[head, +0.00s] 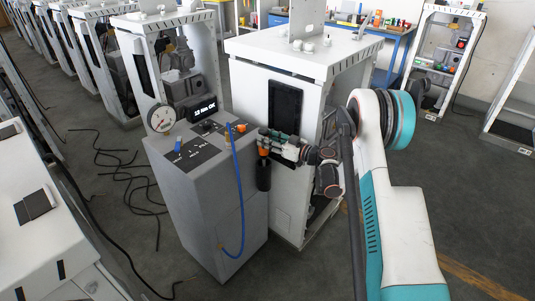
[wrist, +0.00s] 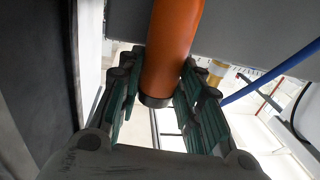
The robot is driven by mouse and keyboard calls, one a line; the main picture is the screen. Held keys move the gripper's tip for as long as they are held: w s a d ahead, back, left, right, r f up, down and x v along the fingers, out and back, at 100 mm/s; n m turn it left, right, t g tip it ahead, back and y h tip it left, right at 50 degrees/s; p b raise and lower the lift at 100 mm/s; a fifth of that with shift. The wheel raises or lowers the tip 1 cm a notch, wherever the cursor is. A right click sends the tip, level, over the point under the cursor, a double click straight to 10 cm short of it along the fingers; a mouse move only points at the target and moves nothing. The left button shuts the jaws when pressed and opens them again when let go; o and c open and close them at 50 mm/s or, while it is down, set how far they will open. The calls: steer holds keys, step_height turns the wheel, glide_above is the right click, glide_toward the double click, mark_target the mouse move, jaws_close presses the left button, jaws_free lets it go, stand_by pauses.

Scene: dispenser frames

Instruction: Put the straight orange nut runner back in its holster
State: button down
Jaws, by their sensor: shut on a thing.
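My gripper (head: 277,147) reaches in from the right beside the grey pedestal. It is shut on the straight orange nut runner (head: 263,152). In the wrist view, the runner's orange body (wrist: 173,40) is between the two green-padded fingers (wrist: 160,78), and its dark-rimmed end points toward my palm. In the head view, a black cylinder (head: 263,177) hangs directly below the orange part, at the pedestal's right side. I cannot tell whether it is part of the runner or a holster. No holster is clearly identifiable.
A white cabinet (head: 243,105) stands close behind the gripper. Black cables lie on the left floor.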

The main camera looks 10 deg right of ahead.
steer(key=shift+f+b, duration=0.8)
steer(key=shift+f, duration=1.75)
steer(key=c, duration=1.1)
jaws_free()
steer(key=p+v, duration=0.4)
steer(key=v, duration=0.8)
steer(key=shift+s, duration=0.1)
steer(key=shift+a+r, duration=0.1)
steer(key=shift+r, duration=0.1)
